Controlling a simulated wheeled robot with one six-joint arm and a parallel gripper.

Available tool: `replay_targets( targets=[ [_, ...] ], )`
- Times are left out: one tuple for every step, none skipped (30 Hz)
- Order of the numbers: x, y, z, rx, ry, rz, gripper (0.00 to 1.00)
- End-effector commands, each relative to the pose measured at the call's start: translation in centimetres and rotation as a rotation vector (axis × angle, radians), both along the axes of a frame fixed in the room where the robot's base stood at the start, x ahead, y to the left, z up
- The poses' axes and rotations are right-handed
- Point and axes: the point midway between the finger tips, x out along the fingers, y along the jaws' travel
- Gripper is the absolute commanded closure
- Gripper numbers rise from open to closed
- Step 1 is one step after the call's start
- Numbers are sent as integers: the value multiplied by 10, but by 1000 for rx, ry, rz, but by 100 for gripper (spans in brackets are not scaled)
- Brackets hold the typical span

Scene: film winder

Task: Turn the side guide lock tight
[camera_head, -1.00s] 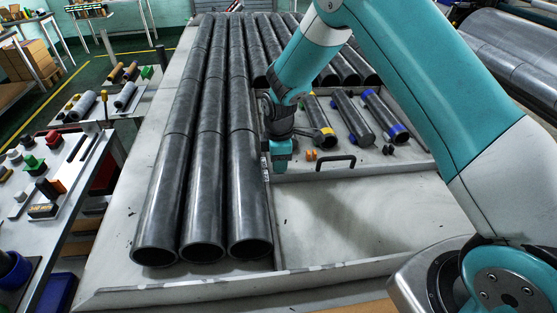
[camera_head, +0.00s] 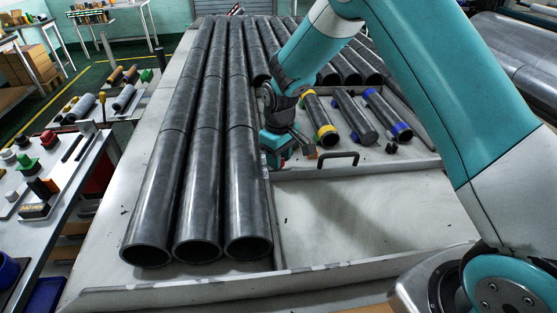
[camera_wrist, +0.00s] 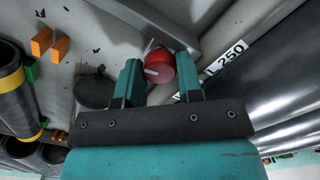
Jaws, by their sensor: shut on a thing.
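The side guide lock is a red round knob (camera_wrist: 158,68) with a white mark on its face. In the wrist view it sits between the two teal fingers of my gripper (camera_wrist: 161,78), which are shut on it. In the head view my gripper (camera_head: 275,148) is low beside the right-hand front black tube, at the left end of the divider. Only a small red bit of the knob shows there; the fingers hide most of it.
Three rows of long black tubes (camera_head: 189,160) lie close on the left. Short tubes with yellow and blue bands (camera_head: 320,118) lie behind a black handle (camera_head: 338,158). The front right tray (camera_head: 370,210) is empty.

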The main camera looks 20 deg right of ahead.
Motion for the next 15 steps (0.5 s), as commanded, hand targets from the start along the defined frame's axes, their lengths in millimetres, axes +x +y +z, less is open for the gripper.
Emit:
replay_targets(
  targets=[
    [1, 0, -1, 1, -1, -43, 90],
    [1, 0, -1, 1, 0, -71, 90],
    [1, 0, -1, 2, 2, -110, 90],
    [1, 0, -1, 3, 2, -138, 90],
    [1, 0, -1, 3, 3, -166, 90],
    [1, 0, -1, 2, 4, -205, 90],
    [1, -1, 0, 2, 5, -233, 90],
    [1, -1, 0, 2, 6, -262, 90],
    [1, -1, 0, 3, 8, -300, 90],
    [1, -1, 0, 3, 9, -329, 90],
    [1, -1, 0, 3, 10, -357, 90],
    [1, -1, 0, 4, 12, -395, 90],
    [1, -1, 0, 4, 13, -423, 90],
    [1, -1, 0, 4, 14, -452, 90],
    [1, -1, 0, 5, 16, -490, 90]
  ],
)
